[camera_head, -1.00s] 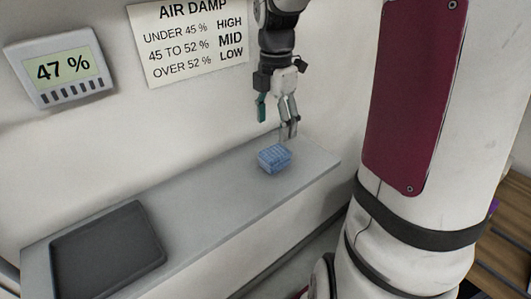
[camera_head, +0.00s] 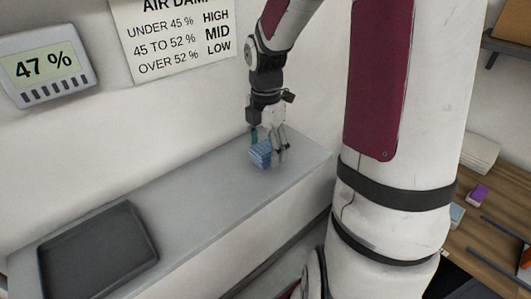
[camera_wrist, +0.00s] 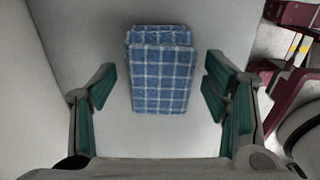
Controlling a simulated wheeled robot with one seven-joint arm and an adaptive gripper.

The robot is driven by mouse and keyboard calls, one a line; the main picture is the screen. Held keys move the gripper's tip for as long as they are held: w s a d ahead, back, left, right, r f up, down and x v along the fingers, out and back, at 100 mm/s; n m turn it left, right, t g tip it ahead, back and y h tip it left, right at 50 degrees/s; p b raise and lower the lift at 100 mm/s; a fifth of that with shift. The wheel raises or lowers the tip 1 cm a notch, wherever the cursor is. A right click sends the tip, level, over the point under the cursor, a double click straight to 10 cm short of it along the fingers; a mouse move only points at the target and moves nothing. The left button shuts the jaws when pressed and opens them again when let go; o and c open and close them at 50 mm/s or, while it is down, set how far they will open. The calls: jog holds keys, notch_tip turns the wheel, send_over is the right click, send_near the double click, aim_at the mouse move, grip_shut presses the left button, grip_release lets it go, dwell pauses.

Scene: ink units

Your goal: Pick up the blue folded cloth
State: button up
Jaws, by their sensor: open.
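The blue folded cloth (camera_head: 260,154) has a white check pattern and lies on the grey shelf (camera_head: 190,205), near its right end. My gripper (camera_head: 267,146) is down at the cloth, with its fingers on either side of it in the head view. In the wrist view the cloth (camera_wrist: 160,75) lies between the two green-padded fingers of my open gripper (camera_wrist: 158,95). A gap shows on each side, so neither finger appears to touch it. The cloth's far part reaches beyond the fingertips.
An empty dark tray (camera_head: 97,252) sits on the left part of the shelf. A wall display (camera_head: 45,66) reads 47 %, beside an air damp sign (camera_head: 175,38). The shelf between tray and cloth is clear. A wooden table (camera_head: 490,225) with small items stands at the right.

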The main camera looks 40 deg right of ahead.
aim_at(266, 145)
jog(key=c, duration=1.2)
jog(key=shift+r, duration=0.2)
jog(key=shift+r, duration=0.65)
notch_tip(266, 145, up, 2)
jog(key=shift+r, duration=0.15)
jog(key=s+a, duration=0.2)
jog(key=s, duration=0.2)
jog(key=s+a+p, duration=0.1)
jog(key=s+a, duration=0.1)
jog(key=s, duration=0.3)
jog(key=s+a+r+p, duration=0.1)
jog(key=s+a, duration=0.2)
jog(key=s, duration=0.2)
jog(key=shift+s, duration=0.15)
jog(key=shift+o, duration=0.7)
jog(key=shift+c, duration=0.2)
